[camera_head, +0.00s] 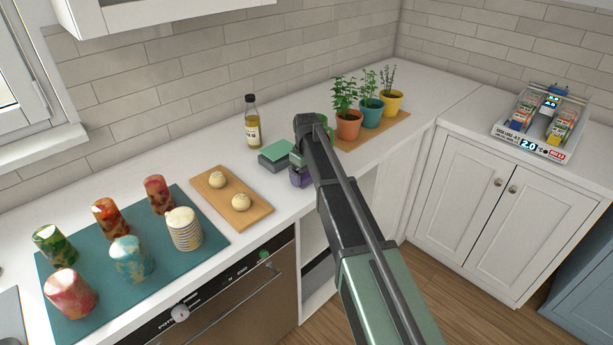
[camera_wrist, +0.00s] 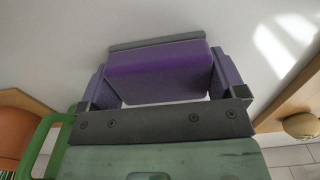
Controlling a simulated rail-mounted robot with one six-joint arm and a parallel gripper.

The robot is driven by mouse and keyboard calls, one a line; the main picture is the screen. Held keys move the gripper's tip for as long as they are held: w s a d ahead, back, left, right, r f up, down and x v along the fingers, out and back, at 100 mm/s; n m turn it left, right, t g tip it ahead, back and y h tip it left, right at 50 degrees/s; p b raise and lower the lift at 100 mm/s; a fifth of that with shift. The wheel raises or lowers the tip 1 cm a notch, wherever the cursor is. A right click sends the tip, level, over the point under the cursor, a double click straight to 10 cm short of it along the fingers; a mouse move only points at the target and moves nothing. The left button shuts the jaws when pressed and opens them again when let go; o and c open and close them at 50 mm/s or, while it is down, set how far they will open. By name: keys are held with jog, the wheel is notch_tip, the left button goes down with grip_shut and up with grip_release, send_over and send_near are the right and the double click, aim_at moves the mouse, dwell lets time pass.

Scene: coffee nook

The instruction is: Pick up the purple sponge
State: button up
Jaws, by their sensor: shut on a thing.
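The purple sponge (camera_wrist: 158,72), a block with a grey layer along its far edge, sits between the two purple fingers of my gripper (camera_wrist: 163,78) in the wrist view. My gripper is shut on it, with a finger against each end. In the head view my gripper (camera_head: 300,177) is a small purple patch near the counter's front edge, beside the dark grey block with a green top (camera_head: 276,154). My arm hides much of it there, and I cannot tell sponge from fingers. The white counter shows behind the sponge; I cannot tell whether they touch.
A bottle (camera_head: 252,124) stands behind the green-topped block. A wooden board (camera_head: 228,205) with two pale round items lies left. Potted herbs (camera_head: 348,124) stand on a board right, near a partly hidden green thing (camera_head: 328,124). Several patterned cups stand on a teal mat (camera_head: 150,291).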

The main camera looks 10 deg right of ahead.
notch_tip(320, 180, up, 20)
jog(key=p, duration=2)
